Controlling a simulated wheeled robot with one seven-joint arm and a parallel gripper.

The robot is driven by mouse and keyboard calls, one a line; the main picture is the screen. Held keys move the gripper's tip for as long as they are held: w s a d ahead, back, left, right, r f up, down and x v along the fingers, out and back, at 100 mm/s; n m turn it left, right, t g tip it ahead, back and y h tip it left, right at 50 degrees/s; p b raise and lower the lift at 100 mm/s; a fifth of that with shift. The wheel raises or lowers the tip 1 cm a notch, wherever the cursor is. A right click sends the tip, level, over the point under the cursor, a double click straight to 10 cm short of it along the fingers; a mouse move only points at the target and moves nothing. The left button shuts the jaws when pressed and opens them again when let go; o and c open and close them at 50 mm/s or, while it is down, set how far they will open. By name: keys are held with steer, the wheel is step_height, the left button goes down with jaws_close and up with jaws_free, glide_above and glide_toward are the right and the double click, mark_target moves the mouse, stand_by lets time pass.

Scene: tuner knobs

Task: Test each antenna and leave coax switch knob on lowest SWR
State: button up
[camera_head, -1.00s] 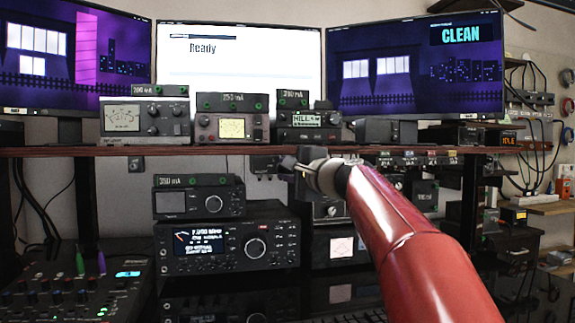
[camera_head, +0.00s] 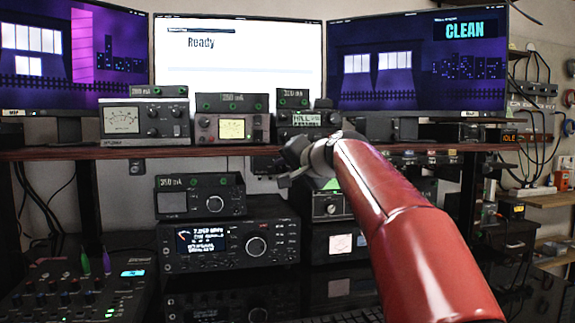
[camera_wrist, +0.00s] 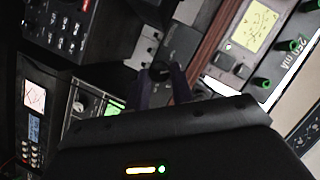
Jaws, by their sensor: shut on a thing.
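My gripper (camera_head: 285,165) is at the shelf's front edge, partly turned away in the head view. In the wrist view its dark fingers (camera_wrist: 160,76) are close together on a small dark part, which looks like the coax switch knob (camera_wrist: 159,68); the fingers cover most of it. A grey box (camera_wrist: 150,38) lies right behind the fingers, likely the coax switch; my gripper and arm hide much of it in the head view. A cream-faced needle meter (camera_head: 121,119) and a yellow-faced meter (camera_head: 232,128) stand on the shelf. I cannot read their needles.
The wooden shelf (camera_head: 60,153) runs just above my gripper. A radio (camera_head: 230,243) and a smaller unit (camera_head: 200,196) stand below. The middle monitor (camera_head: 240,60) reads "Ready"; the right one (camera_head: 415,65) reads "CLEAN". A mixer (camera_head: 75,290) is at lower left.

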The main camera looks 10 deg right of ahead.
stand_by(0.5)
steer(key=shift+f, duration=0.1)
steer(key=o, duration=1)
steer(key=b+v, duration=0.1)
steer(key=v, duration=0.6)
steer(key=shift+s+d, duration=0.1)
steer(key=shift+s, duration=0.25)
